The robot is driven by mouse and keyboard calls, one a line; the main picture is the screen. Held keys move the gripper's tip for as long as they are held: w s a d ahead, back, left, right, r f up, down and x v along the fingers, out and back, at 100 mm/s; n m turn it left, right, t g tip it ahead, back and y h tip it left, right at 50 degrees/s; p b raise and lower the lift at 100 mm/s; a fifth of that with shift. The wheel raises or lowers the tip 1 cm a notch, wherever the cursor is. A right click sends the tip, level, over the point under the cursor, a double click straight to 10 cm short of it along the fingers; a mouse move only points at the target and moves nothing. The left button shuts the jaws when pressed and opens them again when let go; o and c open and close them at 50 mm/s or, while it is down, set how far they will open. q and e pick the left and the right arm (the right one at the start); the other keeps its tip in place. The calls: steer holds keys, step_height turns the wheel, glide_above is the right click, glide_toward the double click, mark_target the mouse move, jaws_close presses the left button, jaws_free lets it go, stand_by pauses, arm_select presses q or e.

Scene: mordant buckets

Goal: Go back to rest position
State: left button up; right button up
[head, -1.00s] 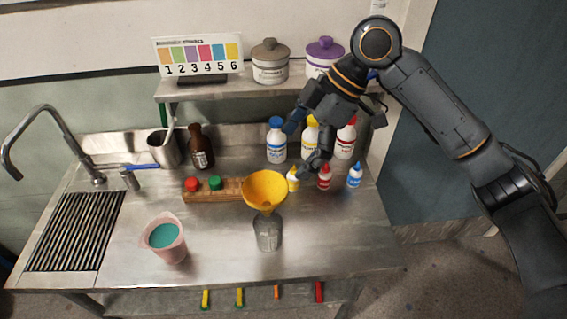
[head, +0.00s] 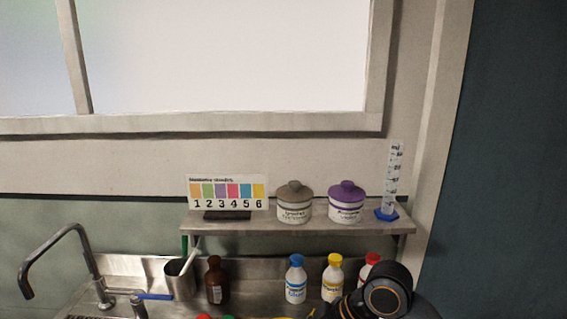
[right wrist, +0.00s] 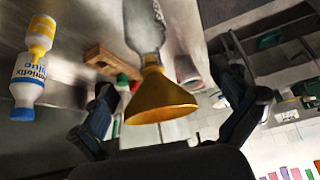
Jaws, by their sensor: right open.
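My right gripper (right wrist: 172,88) is open in the right wrist view, its two dark fingers apart with nothing held between them. The yellow funnel (right wrist: 160,97) shows beyond and between the fingers, with the clear bottle (right wrist: 145,28) at its narrow end; I cannot tell the exact gap to the fingers. In the head view part of my right arm (head: 385,296) shows at the bottom edge, in front of the red-capped bottle (head: 369,268); its fingers are not clear there. My left gripper is in neither view.
A shelf (head: 300,224) holds a number card (head: 227,192), a grey-lidded jar (head: 294,204), a purple-lidded jar (head: 346,203) and a measuring cylinder (head: 391,180). Below stand a brown bottle (head: 216,283), a blue-capped bottle (head: 296,280) and a yellow-capped bottle (head: 333,280). A tap (head: 60,250) is at left.

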steer(key=s+d+f+m, duration=0.1)
steer(key=s+f+m, duration=0.1)
steer(key=f, duration=0.1)
steer(key=s+d+f+m+t, duration=0.1)
steer(key=s+f+m, duration=0.1)
steer(key=f, duration=0.2)
steer(key=s+d+f+m+t+h, duration=0.1)
steer(key=s+f+m, duration=0.1)
steer(key=f, duration=0.1)
steer(key=shift+s+d+f+m, duration=0.3)
steer(key=shift+s+f, duration=0.1)
steer(key=s+d+f+m+h, duration=0.5)
steer(key=s+d+f+m, duration=0.2)
steer(key=s+d, duration=0.55)
step_height(320, 180, down, 26)
steer(key=s+b, duration=0.1)
steer(key=b, duration=0.1)
steer(key=s+d+f+g, duration=0.1)
steer(key=s+d+f, duration=0.1)
steer(key=s+f, duration=0.6)
steer(key=s+d+f+b, duration=0.1)
steer(key=s+f, duration=0.8)
steer(key=f, duration=0.2)
steer(key=shift+d+g+h, duration=0.3)
steer(key=shift+d+g, duration=0.05)
steer(key=shift+g, duration=0.05)
